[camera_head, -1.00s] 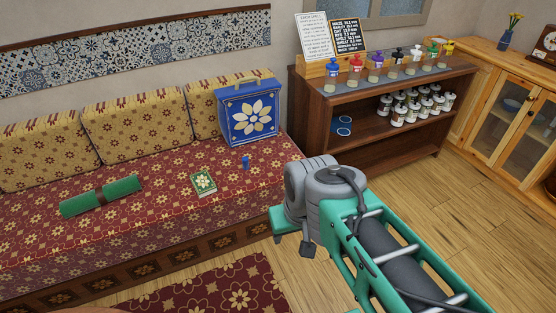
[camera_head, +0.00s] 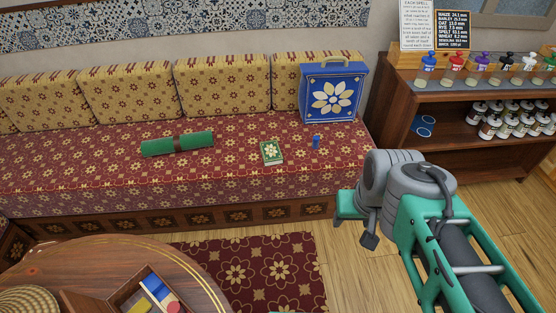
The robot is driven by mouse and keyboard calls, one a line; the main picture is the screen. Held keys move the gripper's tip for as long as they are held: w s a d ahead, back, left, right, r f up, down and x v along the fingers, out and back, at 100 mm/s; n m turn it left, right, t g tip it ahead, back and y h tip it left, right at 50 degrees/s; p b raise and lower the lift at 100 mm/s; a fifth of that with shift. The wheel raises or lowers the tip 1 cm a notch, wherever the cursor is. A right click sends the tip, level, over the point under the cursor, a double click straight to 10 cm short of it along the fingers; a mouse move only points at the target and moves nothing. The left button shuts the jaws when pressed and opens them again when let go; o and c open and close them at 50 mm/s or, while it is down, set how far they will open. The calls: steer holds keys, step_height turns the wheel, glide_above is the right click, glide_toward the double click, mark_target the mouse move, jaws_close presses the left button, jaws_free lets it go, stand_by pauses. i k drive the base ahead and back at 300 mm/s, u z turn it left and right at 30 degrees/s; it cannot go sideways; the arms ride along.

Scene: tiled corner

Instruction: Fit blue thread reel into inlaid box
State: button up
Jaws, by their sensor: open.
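The blue thread reel (camera_head: 316,142) appears as a small blue upright cylinder on the red patterned bench seat, in front of a blue case and right of a green book. The inlaid box seems to be the open wooden box (camera_head: 122,299) on the round table at bottom left, cut off by the lower edge. Blue, yellow, white and red pieces show inside it; its near part is hidden. My arm's green and grey links reach in from the lower right, in front of the bench.
The bench (camera_head: 240,180) also carries a green roll (camera_head: 160,146), a green book (camera_head: 271,152) and a blue flower case (camera_head: 333,93). A woven basket (camera_head: 28,300) sits on the round table (camera_head: 90,262). A shelf with bottles (camera_head: 470,110) stands at right. Open floor lies between.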

mark_target(154, 312)
steer(key=u, duration=0.45)
steer(key=i, duration=1.9)
steer(key=z, duration=0.05)
